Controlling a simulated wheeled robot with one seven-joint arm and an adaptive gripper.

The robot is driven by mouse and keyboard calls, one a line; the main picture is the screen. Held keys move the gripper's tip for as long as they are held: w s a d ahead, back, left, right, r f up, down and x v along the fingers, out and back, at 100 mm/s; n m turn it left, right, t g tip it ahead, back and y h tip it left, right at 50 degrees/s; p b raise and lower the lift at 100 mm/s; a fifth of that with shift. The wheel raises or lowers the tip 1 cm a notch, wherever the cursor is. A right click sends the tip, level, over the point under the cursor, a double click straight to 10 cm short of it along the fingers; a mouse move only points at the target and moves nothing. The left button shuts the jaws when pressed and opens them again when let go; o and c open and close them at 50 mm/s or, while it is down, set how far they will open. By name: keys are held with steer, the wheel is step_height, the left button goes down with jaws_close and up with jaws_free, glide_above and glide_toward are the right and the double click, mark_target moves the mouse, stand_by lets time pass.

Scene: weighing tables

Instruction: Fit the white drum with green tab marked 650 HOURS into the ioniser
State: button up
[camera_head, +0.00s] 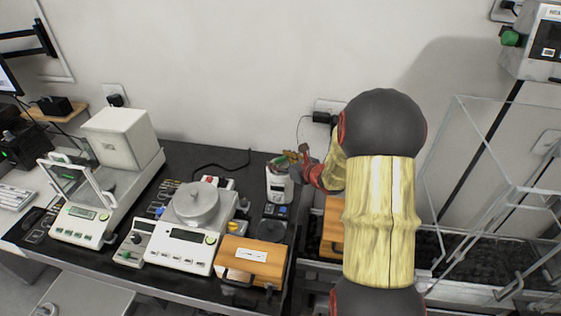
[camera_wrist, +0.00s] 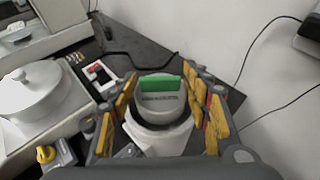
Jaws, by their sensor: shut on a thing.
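The white drum (camera_wrist: 162,103) with its green tab (camera_wrist: 160,84) is between the yellow finger pads of my gripper (camera_wrist: 165,108), which is shut on it. The dark lettering on the drum is too small to read. Below the drum is the white ioniser body (camera_wrist: 158,139); the drum is over its top, and I cannot tell how deep it sits. In the head view the white ioniser (camera_head: 278,185) stands upright at the back of the dark table, with my gripper (camera_head: 290,160) at its top. My fingers hide much of the drum there.
A balance with a round lidded pan (camera_head: 197,203) stands left of the ioniser, with a wooden box (camera_head: 250,260) in front. A boxy balance (camera_head: 120,137) is further left. A clear glass enclosure (camera_head: 490,190) is at right. The wall is close behind.

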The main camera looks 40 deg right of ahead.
steer(key=shift+f, duration=0.2)
steer(key=o, duration=1.1)
steer(key=shift+o, duration=0.7)
steer(key=shift+s, duration=0.1)
steer(key=v, duration=1.1)
steer(key=shift+s+r, duration=0.25)
steer(key=shift+s, duration=0.1)
